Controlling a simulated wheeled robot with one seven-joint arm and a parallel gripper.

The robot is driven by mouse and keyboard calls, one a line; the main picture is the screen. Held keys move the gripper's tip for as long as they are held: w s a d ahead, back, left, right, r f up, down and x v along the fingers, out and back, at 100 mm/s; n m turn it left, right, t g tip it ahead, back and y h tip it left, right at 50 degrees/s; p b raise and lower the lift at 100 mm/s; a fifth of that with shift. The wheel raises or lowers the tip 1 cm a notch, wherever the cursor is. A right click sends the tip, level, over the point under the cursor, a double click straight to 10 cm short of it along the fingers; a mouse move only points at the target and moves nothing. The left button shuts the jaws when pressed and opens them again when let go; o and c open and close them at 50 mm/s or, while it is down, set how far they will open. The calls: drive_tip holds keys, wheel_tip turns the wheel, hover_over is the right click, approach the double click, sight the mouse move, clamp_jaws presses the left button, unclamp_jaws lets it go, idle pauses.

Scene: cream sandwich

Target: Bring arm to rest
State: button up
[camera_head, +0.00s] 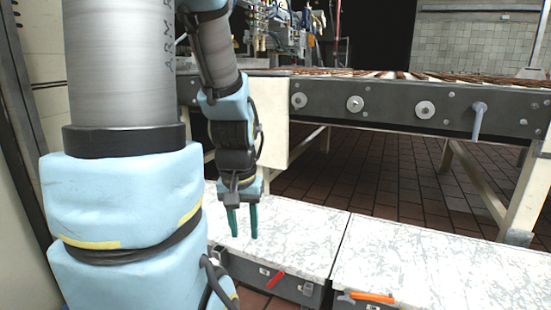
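My gripper (243,222) hangs at the end of my arm, fingers pointing down, over the left white marbled counter (290,238). Its two teal fingers are apart, with nothing between them, so it is open and empty. I cannot tell whether the fingertips touch the counter. My arm's blue-covered links and grey column fill the left of the picture and hide what is behind them.
A second marbled counter (440,270) adjoins on the right. A red handle (268,284) and an orange handle (372,297) show at the counters' front edge. A conveyor (390,108) with a grey side rail stands behind. The visible counter tops are bare.

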wheel_tip(320, 180, up, 30)
drive_tip(key=p, duration=2.8)
drive_tip(key=shift+r, duration=0.2)
drive_tip(key=shift+c, duration=0.2)
